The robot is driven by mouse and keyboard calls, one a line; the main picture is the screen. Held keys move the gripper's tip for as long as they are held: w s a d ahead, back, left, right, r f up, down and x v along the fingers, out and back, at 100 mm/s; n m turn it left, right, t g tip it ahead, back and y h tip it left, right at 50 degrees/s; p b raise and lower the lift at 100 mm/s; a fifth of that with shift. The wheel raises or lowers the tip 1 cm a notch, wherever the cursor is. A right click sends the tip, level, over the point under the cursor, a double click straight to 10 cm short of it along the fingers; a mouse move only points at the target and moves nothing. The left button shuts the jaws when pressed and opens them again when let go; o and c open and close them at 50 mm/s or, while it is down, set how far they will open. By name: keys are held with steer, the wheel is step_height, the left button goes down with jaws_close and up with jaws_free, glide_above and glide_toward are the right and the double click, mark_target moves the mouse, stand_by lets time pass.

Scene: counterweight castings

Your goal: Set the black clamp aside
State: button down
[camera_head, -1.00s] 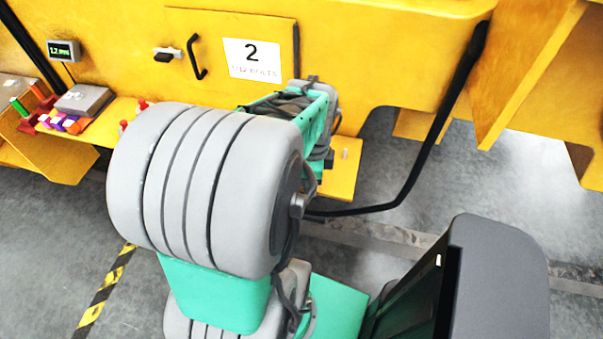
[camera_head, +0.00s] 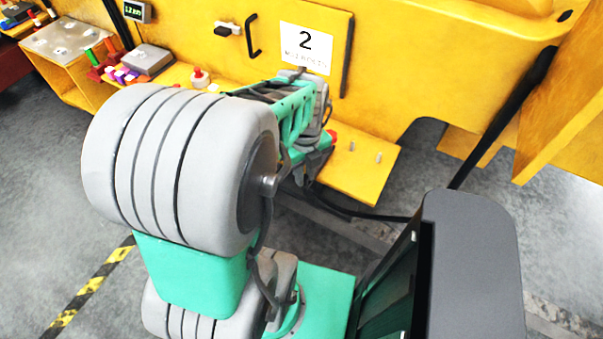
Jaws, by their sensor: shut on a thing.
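My arm reaches away from me toward the yellow machine. My gripper (camera_head: 316,162) is the dark end below the grey and teal wrist, beside the left end of a small yellow shelf. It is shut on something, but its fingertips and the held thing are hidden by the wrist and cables. I cannot make out the black clamp for certain in this view.
The yellow shelf (camera_head: 358,178) has small upright pins and a red thing (camera_head: 331,136) partly behind my wrist. A ledge at left holds a grey box (camera_head: 147,60), coloured items and a red-topped knob (camera_head: 199,76). A black bar (camera_head: 505,115) slants down at right.

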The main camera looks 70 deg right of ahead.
steer(key=shift+d, duration=0.1)
steer(key=c, duration=1.3)
jaws_free()
steer(key=shift+w, duration=0.1)
step_height(320, 180, up, 8)
steer(key=shift+f, duration=0.1)
